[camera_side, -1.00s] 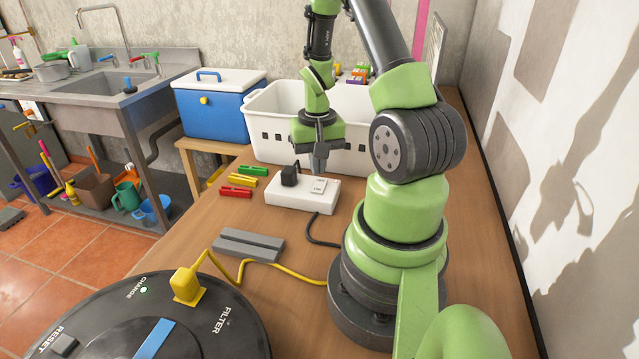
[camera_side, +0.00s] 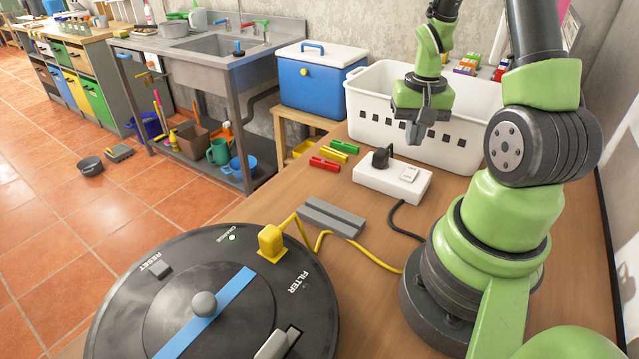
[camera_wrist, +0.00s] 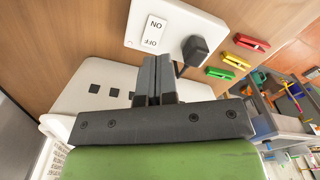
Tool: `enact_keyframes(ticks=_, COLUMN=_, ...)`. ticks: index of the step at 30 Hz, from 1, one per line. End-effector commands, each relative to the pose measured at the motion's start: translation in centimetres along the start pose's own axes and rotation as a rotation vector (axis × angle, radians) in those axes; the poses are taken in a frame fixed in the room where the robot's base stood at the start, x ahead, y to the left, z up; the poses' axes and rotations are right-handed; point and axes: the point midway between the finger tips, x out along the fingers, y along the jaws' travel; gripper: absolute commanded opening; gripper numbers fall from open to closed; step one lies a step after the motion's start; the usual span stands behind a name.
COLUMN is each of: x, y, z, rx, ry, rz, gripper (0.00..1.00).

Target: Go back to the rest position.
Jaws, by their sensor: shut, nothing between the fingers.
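My gripper (camera_side: 413,133) is shut and empty. In the side view it hangs fingers down in front of the white basket, above and a little behind the white switch box. The white switch box (camera_side: 418,187) lies on the wooden table with a black plug (camera_side: 381,158) in it and a rocker switch marked ON and OFF. In the wrist view the closed fingers (camera_wrist: 156,80) point toward the box (camera_wrist: 190,22), apart from it, with the black plug (camera_wrist: 195,49) just beyond them. A dark cord runs from the box toward my base.
A white basket (camera_side: 372,108) stands behind my gripper. Red, yellow and green clips (camera_side: 324,164) lie left of the box. A grey grooved block (camera_side: 333,217), a yellow cable (camera_side: 360,250) and a round black machine (camera_side: 130,300) are nearer. A blue cooler (camera_side: 310,85) stands at the back left.

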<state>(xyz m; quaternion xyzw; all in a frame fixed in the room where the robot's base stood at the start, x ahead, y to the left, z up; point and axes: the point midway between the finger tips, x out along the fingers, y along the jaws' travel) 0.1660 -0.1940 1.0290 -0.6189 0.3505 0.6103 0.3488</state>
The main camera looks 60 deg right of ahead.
Motion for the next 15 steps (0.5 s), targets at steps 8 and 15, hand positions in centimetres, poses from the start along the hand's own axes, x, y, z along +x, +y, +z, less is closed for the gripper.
enact_keyframes(ticks=8, x=-8.5, y=-6.6, z=3.3, rx=-0.193, ry=0.172, rz=-0.101, gripper=0.0)
enact_keyframes(ticks=15, x=-15.5, y=-10.3, z=11.1, rx=-0.414, ry=0.303, rz=-0.289, gripper=0.0)
